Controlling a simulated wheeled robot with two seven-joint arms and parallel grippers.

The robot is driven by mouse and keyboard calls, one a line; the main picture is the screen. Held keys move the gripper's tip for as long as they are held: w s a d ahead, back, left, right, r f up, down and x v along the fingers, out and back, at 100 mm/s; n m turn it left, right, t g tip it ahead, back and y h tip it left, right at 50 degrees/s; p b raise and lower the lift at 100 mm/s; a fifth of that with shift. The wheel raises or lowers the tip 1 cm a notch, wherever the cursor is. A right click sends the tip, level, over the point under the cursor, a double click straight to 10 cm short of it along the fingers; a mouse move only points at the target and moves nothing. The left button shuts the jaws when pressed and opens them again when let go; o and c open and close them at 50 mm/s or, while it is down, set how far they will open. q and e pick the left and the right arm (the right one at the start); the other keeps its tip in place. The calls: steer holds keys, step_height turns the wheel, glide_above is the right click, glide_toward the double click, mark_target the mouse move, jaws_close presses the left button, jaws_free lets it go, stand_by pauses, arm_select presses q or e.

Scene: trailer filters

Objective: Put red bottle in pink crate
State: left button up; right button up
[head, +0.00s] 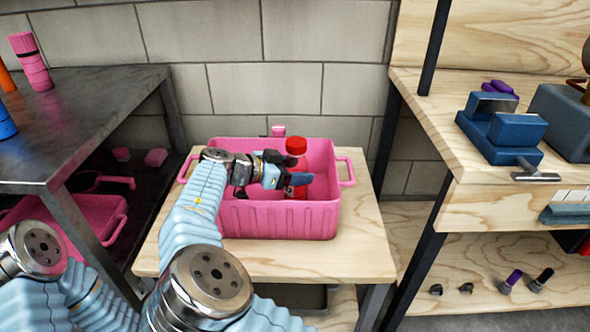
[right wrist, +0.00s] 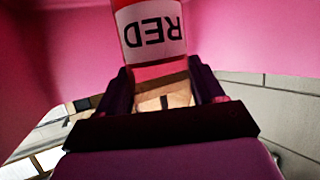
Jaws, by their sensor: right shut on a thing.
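The red bottle (head: 296,146) has a red cap and shows upright at the right part of the pink crate. Its white label reading RED (right wrist: 150,30) shows upside down in the right wrist view. The pink crate (head: 280,222) stands on the small wooden table, with a handle at each end. My right gripper (head: 300,178) reaches in over the crate and is shut on the bottle. Pink crate walls surround the bottle in the right wrist view. The bottle's base is hidden, so I cannot tell if it touches the crate floor. My left gripper is not in view.
The wooden table (head: 330,262) is bare in front of the crate. A dark metal table (head: 80,115) at left bears a pink bottle (head: 31,62). A wooden workbench (head: 480,185) with a blue vise (head: 505,130) stands at right. A brick wall is behind.

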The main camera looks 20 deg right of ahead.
steer(key=o, duration=1.4)
steer(key=shift+a+r, duration=0.1)
steer(key=v, duration=0.7)
steer(key=shift+a, duration=0.15)
